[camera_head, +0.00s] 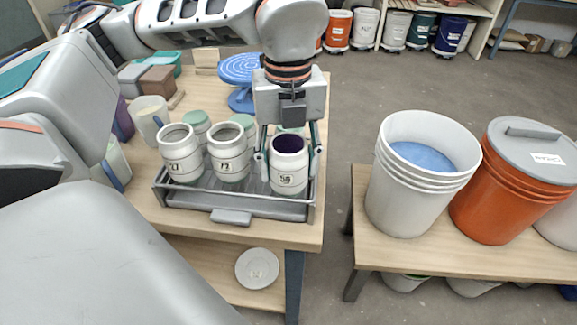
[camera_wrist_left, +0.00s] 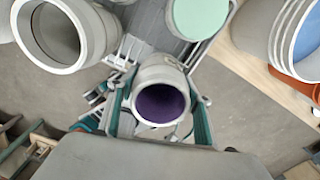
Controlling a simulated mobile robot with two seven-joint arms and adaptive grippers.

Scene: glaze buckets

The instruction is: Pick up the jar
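A white jar labelled 56 (camera_head: 289,172), with dark purple glaze inside, stands upright in the grey tray (camera_head: 235,204) at its right end. It also shows in the left wrist view (camera_wrist_left: 160,75). My left gripper (camera_head: 289,165) points down over this jar, with one finger on each side of it. The fingers look open, with a narrow gap to the jar in the head view. White jars labelled 27 (camera_head: 181,160) and 73 (camera_head: 229,163) stand left of it. Green-topped jars (camera_head: 196,122) stand behind, partly hidden. My right gripper is out of view.
A white bucket (camera_head: 385,205) of blue glaze and an orange lidded bucket (camera_head: 490,215) stand on a bench to the right, across a floor gap. A blue turntable (camera_head: 240,69) is behind the tray. A beige pitcher (camera_head: 150,115) is left.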

